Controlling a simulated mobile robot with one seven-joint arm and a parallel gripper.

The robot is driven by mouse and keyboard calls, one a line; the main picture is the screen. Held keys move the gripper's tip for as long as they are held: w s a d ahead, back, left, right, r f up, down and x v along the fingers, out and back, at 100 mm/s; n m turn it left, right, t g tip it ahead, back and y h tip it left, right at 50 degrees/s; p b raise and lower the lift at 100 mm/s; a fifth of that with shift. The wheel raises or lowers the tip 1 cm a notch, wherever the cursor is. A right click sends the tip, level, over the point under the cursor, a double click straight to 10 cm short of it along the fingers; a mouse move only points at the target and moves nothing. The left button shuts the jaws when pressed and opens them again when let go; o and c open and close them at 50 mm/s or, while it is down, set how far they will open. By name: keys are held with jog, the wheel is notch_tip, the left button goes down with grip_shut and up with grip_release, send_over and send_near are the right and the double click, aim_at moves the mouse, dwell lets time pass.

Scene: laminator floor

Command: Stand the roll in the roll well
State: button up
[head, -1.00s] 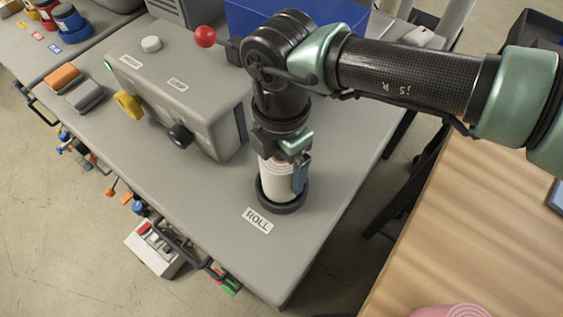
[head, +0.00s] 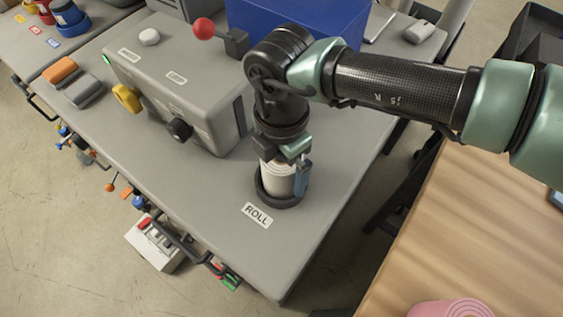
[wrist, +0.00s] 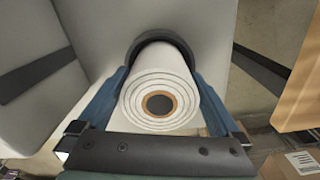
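The roll (head: 277,180) is white, with a brown core and layered rings at its end in the wrist view (wrist: 160,104). It stands about upright with its lower end inside the dark ring of the roll well (head: 279,203). The well's rim also shows behind the roll in the wrist view (wrist: 160,36). My gripper (head: 287,172) is above the well, with its blue fingers on both sides of the roll, close against it in the wrist view (wrist: 163,95). The roll's bottom is hidden inside the well, so whether it rests on the floor of the well cannot be seen.
A "ROLL" label (head: 257,215) lies in front of the well. A grey machine (head: 180,85) with yellow and black knobs stands left of my arm, a blue box (head: 300,25) behind. A wooden table (head: 470,230) with a pink roll (head: 450,308) is at the right.

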jog(key=shift+r+p, duration=0.55)
jog(key=shift+p, duration=0.05)
notch_tip(320, 180, up, 12)
jog(key=b, duration=0.3)
jog(key=shift+f, duration=0.15)
